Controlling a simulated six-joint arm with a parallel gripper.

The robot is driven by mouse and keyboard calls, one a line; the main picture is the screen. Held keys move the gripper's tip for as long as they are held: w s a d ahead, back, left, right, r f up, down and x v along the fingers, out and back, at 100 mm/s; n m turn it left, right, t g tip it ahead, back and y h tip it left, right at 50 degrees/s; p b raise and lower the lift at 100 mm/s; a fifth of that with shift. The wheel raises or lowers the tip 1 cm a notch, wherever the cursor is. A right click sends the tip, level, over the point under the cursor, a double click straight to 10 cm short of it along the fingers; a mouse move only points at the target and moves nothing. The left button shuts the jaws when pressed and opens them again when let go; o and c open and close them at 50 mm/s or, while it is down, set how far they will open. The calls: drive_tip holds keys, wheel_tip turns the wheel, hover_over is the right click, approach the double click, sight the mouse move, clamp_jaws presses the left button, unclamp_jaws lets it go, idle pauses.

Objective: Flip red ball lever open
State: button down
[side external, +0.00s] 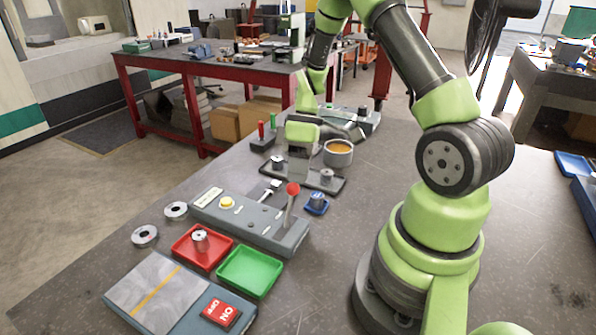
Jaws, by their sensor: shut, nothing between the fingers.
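The red ball lever (292,189) stands up from the right end of a grey control box (268,228). Its thin rod is close to upright, with the ball at the top. The box also carries a yellow button (226,202) and small white switches. My gripper (298,174) points down just behind the red ball in this view, over a dark tray. It is shut and empty. It looks apart from the ball, but the depth between them is hard to judge. Its fingertips are small and partly lost against the dark tray.
The dark tray (335,184) holds metal cylinders, and a cup of orange content (338,152) stands beside it. A small blue part (317,203) sits right of the lever. Red (190,252) and green (249,271) trays and a red-switch panel (165,296) lie in front.

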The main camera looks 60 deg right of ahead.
drive_tip(key=shift+a+r, duration=0.1)
idle(0.3)
drive_tip(key=shift+a+r+h, duration=0.1)
drive_tip(key=shift+a+h, duration=0.1)
drive_tip(key=shift+h, duration=0.1)
drive_tip(key=shift+a+r+h, duration=0.3)
drive_tip(key=shift+a+h, duration=0.3)
drive_tip(key=shift+h, duration=0.05)
drive_tip(key=shift+a+r+h, duration=0.25)
drive_tip(key=shift+a+h, duration=0.3)
drive_tip(key=shift+h, duration=0.1)
drive_tip(key=shift+a+r, duration=0.2)
drive_tip(key=shift+a, duration=2.6)
drive_tip(key=shift+a, duration=0.1)
